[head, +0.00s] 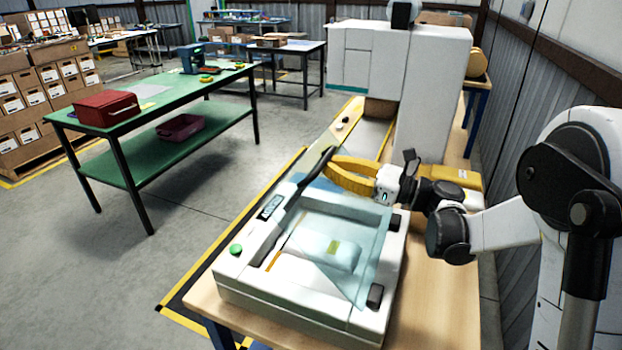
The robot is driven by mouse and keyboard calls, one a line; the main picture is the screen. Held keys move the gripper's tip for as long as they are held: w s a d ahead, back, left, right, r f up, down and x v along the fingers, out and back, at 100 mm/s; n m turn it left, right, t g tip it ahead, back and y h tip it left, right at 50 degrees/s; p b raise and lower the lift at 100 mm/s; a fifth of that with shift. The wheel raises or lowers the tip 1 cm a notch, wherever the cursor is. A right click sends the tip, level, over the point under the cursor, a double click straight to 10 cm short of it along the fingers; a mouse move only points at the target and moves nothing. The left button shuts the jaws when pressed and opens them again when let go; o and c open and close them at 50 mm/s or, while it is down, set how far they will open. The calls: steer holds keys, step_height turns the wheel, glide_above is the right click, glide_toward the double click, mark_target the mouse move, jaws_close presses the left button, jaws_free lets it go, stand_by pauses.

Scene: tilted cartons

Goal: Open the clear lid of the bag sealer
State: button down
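The bag sealer (295,303) is a low white machine on the wooden bench, with a green button (236,249) at its front left corner. Its clear lid (350,215) looks tilted, with the dark bar (300,186) along its left edge standing above the body and black hinge pieces on the right. A pale bag with a greenish label (333,247) shows under the lid. My gripper (328,167) has yellow fingers reaching left over the far end of the sealer. Their tips are beside the upper end of the dark bar; whether they touch or grip it is unclear.
A tall white cabinet machine (428,90) stands behind the sealer, with a conveyor-like strip beside it. A yellow object (460,178) lies behind my wrist. A green table (165,98) with a red box (106,108) stands left, across clear floor. A corrugated wall is at right.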

steer(key=s+d+r+y, duration=0.1)
steer(key=s+d+r, duration=0.1)
steer(key=d, duration=0.4)
steer(key=s+d+r+y, duration=0.1)
steer(key=s+d+r, duration=0.1)
steer(key=d, duration=0.4)
steer(key=shift+s+d+r+t+y+b, duration=0.15)
steer(key=shift+r+t+y+b, duration=0.15)
steer(key=shift+t+b, duration=0.15)
steer(key=shift+f, duration=0.1)
